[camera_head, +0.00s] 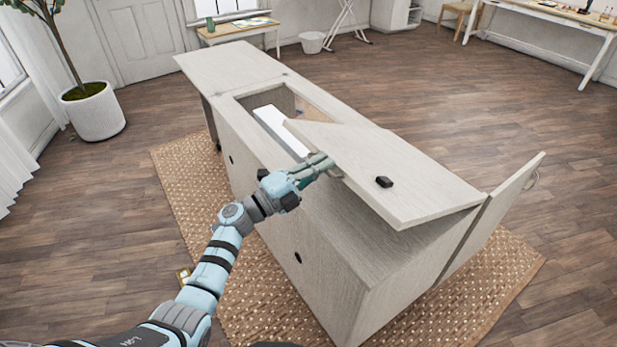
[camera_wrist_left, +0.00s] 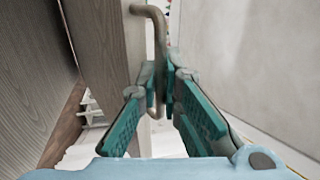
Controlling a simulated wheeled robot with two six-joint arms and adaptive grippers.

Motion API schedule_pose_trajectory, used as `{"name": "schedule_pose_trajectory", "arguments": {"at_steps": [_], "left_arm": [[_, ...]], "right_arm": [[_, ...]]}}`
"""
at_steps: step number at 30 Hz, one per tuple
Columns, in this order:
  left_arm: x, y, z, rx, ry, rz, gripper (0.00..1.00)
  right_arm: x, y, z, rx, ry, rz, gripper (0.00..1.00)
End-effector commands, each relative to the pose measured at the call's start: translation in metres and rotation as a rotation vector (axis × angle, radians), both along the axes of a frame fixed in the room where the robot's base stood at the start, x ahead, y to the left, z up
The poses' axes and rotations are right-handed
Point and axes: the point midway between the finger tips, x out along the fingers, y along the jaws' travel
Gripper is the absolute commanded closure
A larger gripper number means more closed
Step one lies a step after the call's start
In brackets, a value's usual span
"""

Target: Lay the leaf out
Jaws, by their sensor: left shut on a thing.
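A pale wood leaf (camera_head: 405,170) with a small black block (camera_head: 384,182) on it sits tilted above the right part of the sewing cabinet (camera_head: 330,255). A gap shows under its near edge. My left gripper (camera_head: 322,165) is at the leaf's near left edge. In the left wrist view my left gripper (camera_wrist_left: 164,95) is shut on a bent metal handle (camera_wrist_left: 155,30), between its green pads. How the handle joins the leaf is hard to tell. Another leaf (camera_head: 230,66) lies flat at the cabinet's far left end. My right gripper is not in view.
An open well with a white part (camera_head: 278,130) lies in the cabinet top. A panel (camera_head: 500,210) stands slanted off the right end. A woven rug (camera_head: 185,180) lies under the cabinet. A potted plant (camera_head: 93,110) stands at left. Wood floor is clear at right.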

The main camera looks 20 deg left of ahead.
Motion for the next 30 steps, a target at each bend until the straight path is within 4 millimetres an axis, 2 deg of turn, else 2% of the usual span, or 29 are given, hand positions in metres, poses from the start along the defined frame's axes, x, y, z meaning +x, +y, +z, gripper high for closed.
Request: {"name": "schedule_pose_trajectory", "arguments": {"at_steps": [1, 3, 6, 10, 15, 27, 30], "left_arm": [[0.006, -0.005, 0.029, 0.000, -0.006, 0.001, 1.00], [0.014, -0.011, 0.046, -0.001, -0.006, 0.001, 1.00], [0.024, -0.020, 0.065, -0.001, -0.006, 0.000, 1.00], [0.034, -0.028, 0.082, -0.001, -0.006, 0.000, 1.00], [0.042, -0.034, 0.091, 0.001, -0.005, 0.001, 1.00], [0.043, -0.035, 0.091, 0.002, -0.004, 0.001, 1.00], [0.043, -0.035, 0.091, 0.002, -0.004, 0.001, 1.00]], "right_arm": [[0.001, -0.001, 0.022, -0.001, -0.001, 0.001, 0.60], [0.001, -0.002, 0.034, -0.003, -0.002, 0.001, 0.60], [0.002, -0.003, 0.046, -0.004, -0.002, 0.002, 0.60], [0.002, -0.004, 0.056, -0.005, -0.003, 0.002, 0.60], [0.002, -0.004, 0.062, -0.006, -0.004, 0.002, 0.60], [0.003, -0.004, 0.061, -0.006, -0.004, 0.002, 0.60], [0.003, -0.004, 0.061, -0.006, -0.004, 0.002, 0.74]]}}
